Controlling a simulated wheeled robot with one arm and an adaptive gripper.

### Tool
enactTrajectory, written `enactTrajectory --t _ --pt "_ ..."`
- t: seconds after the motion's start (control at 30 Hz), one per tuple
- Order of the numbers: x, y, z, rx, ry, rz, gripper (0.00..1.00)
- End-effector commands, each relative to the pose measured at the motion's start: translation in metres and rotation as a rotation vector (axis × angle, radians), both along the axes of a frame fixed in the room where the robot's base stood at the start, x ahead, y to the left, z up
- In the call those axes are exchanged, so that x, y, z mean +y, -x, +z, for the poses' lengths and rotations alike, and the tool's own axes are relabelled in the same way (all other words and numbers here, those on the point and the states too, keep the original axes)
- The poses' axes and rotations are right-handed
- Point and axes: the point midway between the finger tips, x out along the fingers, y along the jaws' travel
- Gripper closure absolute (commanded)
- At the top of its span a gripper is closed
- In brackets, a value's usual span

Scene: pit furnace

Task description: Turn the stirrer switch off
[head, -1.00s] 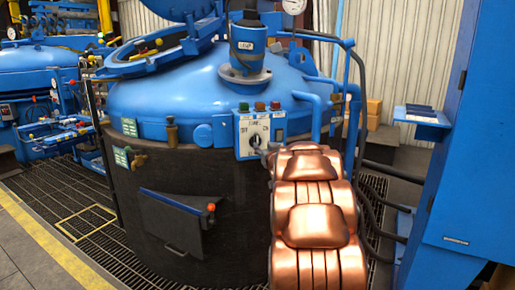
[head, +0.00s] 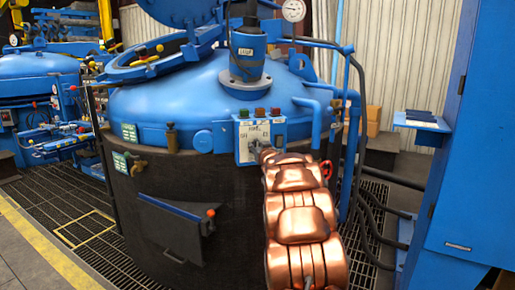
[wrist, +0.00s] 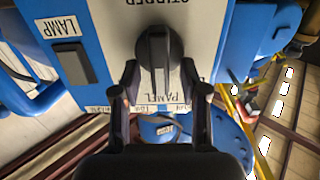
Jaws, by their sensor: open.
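The stirrer panel (head: 248,131) is a white plate with a blue edge on the front of the blue-topped furnace. Its switch is a black rotary knob (wrist: 157,50), seen large in the wrist view, where the panel's lettering is upside down. The knob's grip bar runs up and down in that view. My gripper (wrist: 160,72) is open, with one dark finger on each side of the knob's lower end. I cannot tell whether either finger touches it. In the head view my copper-coloured arm covers the panel's lower right, and the fingers are too small to make out.
A black rocker switch (wrist: 76,64) sits beside the knob near a LAMP label (wrist: 58,27). Coloured buttons (head: 260,112) top the panel. Blue pipes (head: 352,125) rise to its right. A blue cabinet (head: 470,170) stands at the right. Grated floor (head: 75,225) lies open at the left.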

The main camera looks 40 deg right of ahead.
Motion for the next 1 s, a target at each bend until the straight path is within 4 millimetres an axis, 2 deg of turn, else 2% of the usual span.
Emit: enactTrajectory --t 0.23,0.67,1.0 --pt "-0.0001 -0.0003 -0.0001 0.000 0.000 0.000 0.56" --pt "-0.0002 -0.0001 -0.0003 0.001 0.000 0.000 1.00" --pt "0.0000 -0.0002 -0.0006 0.007 0.011 0.000 1.00"
